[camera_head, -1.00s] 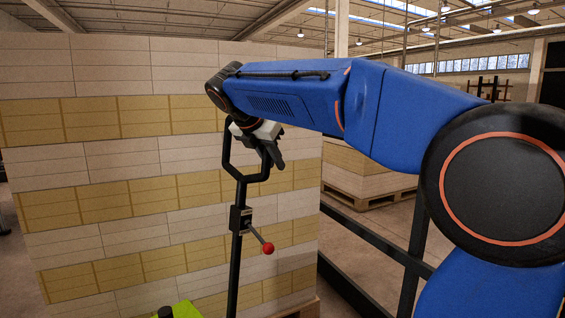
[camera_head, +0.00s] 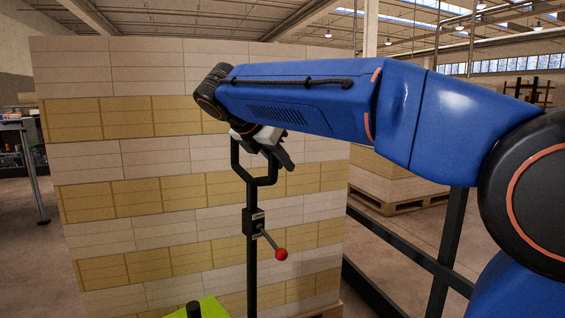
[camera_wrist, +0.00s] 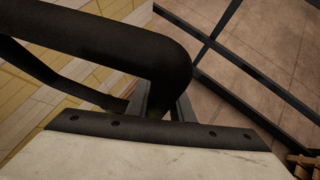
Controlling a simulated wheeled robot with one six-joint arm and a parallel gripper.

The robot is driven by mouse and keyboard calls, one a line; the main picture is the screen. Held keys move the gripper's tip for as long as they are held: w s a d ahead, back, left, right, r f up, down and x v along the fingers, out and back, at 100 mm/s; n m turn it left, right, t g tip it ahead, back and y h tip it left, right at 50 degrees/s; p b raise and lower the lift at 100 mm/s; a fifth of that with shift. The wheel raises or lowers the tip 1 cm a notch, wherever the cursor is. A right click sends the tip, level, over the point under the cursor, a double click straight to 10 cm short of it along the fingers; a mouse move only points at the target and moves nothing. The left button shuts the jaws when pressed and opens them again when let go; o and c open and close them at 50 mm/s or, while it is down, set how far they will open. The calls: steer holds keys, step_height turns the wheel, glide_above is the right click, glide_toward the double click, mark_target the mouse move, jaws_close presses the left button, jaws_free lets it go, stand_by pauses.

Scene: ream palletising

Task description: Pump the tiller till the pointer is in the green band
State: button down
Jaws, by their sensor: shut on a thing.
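The tiller (camera_head: 252,200) is a black upright bar with a loop handle at its top, in front of the stacked reams. A small lever with a red ball (camera_head: 281,254) sticks out from a box on its shaft. My gripper (camera_head: 283,156) is shut on the right side of the loop handle. In the wrist view the black handle tube (camera_wrist: 110,50) passes between the jaws (camera_wrist: 160,103), which it partly hides. A bit of lime-green body (camera_head: 212,307) shows at the bottom edge. I see no pointer or green band in either view.
A tall stack of white and tan reams (camera_head: 155,158) stands right behind the tiller. A dark railing (camera_head: 410,250) runs at the right. Another loaded pallet (camera_head: 388,201) stands beyond it. Open floor shows at the far left.

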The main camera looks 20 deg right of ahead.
steer(key=c, duration=1.6)
jaws_free()
steer(key=shift+f, duration=0.1)
steer(key=shift+o, duration=0.2)
steer(key=v, duration=1.7)
steer(key=shift+r, duration=0.25)
steer(key=shift+a, duration=0.1)
